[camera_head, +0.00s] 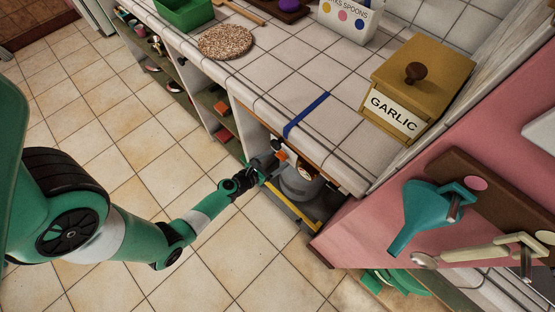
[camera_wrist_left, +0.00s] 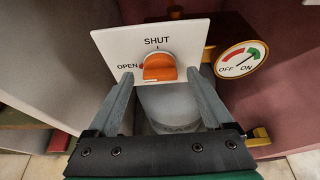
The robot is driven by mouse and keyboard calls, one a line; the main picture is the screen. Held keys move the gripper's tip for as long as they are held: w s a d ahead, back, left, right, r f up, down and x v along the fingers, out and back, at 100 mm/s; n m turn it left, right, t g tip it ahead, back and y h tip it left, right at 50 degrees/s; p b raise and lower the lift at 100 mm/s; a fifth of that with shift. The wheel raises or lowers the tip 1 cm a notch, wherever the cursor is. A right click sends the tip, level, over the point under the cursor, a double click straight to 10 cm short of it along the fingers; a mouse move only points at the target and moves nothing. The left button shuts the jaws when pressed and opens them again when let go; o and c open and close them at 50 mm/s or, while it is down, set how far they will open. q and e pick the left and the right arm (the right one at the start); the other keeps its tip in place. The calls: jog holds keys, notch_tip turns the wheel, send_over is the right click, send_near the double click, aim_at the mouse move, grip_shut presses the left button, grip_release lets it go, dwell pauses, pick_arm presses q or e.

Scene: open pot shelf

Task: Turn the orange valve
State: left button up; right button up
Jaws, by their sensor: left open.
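The orange valve (camera_wrist_left: 160,67) is a round knob on a white plate (camera_wrist_left: 112,46) in the left wrist view. SHUT is printed above the knob and OPEN to its left. I cannot clearly tell which label the knob points to. My left gripper (camera_wrist_left: 160,74) is open, its two grey fingers on either side of the knob, apparently not touching it. In the head view my left gripper (camera_head: 262,172) reaches under the counter, where the valve is a small orange patch (camera_head: 279,144). My right gripper is not in view.
A round gauge (camera_wrist_left: 241,59) marked OFF and ON is right of the plate. A pale grey cylinder (camera_wrist_left: 170,104) stands below the knob. The tiled counter (camera_head: 300,75) overhangs the gripper, with a GARLIC box (camera_head: 420,75) on top. The floor (camera_head: 120,150) is clear.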

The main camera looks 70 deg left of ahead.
pick_arm(q)
jog(key=shift+w+a+f, duration=0.2)
jog(key=shift+w+a, duration=0.05)
jog(key=shift+w, duration=0.3)
grip_shut()
